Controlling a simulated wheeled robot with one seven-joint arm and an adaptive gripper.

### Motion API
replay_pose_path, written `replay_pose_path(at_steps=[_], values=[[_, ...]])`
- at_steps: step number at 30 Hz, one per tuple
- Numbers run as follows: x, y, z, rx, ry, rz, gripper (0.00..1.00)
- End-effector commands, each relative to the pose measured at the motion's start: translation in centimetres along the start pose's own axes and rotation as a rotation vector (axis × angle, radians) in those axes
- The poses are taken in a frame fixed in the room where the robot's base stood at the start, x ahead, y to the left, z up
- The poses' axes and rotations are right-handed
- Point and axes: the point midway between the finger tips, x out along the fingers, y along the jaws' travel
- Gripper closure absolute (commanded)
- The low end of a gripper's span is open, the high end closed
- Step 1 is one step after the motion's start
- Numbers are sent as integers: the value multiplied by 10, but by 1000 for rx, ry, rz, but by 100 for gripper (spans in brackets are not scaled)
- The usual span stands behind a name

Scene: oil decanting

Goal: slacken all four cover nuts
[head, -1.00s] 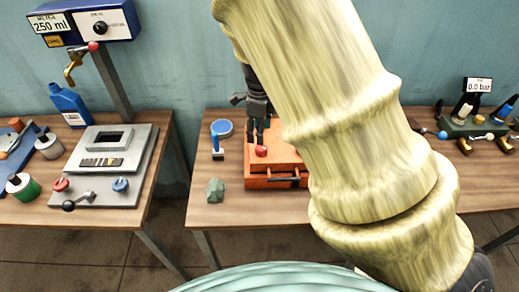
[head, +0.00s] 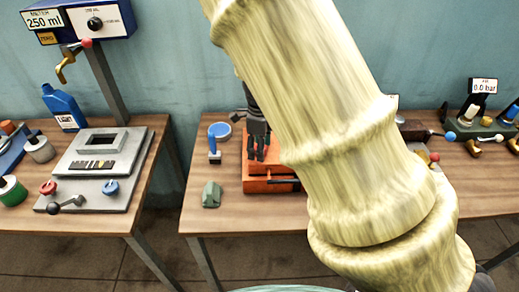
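An orange box-like unit (head: 270,186) with a front handle stands on the right-hand table, partly hidden behind my arm. My dark gripper (head: 258,157) points down over its top, towards the left part. Its fingers are small in the picture, and I cannot tell whether they are apart or closed on something. No cover nuts can be made out. My arm covers the right part of the orange unit.
A blue-handled tool (head: 215,143), a round blue dish (head: 219,130) and a green block (head: 212,194) lie left of the orange unit. The left table holds a grey plate fixture (head: 75,195), a blue bottle (head: 64,107) and a meter stand (head: 105,80). A pressure gauge rig (head: 476,115) stands right.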

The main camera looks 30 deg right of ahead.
Motion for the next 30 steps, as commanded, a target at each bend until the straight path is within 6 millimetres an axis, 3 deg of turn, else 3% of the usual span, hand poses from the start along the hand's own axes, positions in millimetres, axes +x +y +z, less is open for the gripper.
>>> replay_pose_path(at_steps=[7,13,15,30], values=[[0,0,0,0,0,0,44],[0,0,0,0,0,0,80],[0,0,0,0,0,0,87],[-2,0,0,-123,-1,1,87]])
